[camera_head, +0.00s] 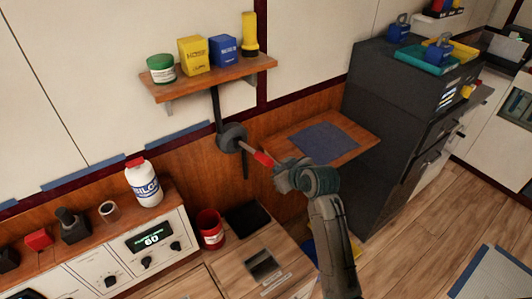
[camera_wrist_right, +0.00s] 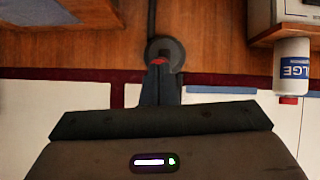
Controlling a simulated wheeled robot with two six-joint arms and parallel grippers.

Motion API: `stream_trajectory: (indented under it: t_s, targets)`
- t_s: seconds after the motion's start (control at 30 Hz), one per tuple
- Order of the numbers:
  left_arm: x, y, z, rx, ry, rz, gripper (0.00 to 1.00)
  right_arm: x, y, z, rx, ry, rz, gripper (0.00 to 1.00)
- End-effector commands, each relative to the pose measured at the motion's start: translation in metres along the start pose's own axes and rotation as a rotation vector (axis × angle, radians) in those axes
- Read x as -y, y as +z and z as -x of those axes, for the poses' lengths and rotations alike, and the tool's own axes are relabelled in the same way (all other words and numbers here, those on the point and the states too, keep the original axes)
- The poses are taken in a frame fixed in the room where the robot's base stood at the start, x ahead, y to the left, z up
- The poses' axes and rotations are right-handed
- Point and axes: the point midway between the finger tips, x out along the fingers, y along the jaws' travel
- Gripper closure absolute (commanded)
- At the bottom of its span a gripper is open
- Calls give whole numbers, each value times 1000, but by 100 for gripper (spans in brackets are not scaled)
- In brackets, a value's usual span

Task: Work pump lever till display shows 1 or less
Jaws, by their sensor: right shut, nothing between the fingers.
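The pump lever has a round dark hub (camera_head: 232,137) on a wall pipe and a red-tipped handle (camera_head: 263,159) pointing down to the right. My right gripper (camera_head: 281,170) is at the outer end of the red handle, shut with nothing held; whether it touches the handle cannot be told. In the right wrist view the shut fingers (camera_wrist_right: 160,84) point at the hub (camera_wrist_right: 167,50), with a little red of the handle (camera_wrist_right: 159,61) showing at their tips. The display (camera_head: 151,239) on the white panel shows green digits that read 60. My left gripper is not in view.
A wall shelf (camera_head: 208,83) above holds a green-lidded jar, yellow and blue boxes and a yellow cylinder. A white bottle (camera_head: 144,184) and red cup (camera_head: 210,228) stand left. A wooden side table (camera_head: 354,152) with a blue mat and a dark cabinet (camera_head: 379,112) stand right.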

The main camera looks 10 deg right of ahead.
Motion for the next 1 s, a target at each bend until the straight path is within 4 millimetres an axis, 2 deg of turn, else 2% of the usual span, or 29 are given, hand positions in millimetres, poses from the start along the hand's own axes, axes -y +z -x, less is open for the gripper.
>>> stream_trajectory:
  t_s: [0.03, 0.1, 0.2, 0.33, 0.77, 0.87, 1.0]
  targets:
    - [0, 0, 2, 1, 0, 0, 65, 0, -24, 18, -37, 0, 22, 100]
    - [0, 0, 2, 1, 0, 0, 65, 1, -45, 37, -70, -2, 48, 100]
    - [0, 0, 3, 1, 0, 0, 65, 2, -65, 56, -102, -5, 76, 100]
    - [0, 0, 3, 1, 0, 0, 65, 3, -75, 67, -120, -6, 91, 100]
    - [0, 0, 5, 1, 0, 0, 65, 3, -76, 64, -121, -6, 92, 100]
    - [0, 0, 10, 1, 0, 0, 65, 4, -79, 53, -119, -7, 91, 100]
    - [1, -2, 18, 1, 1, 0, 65, 4, -83, 28, -118, -8, 90, 100]
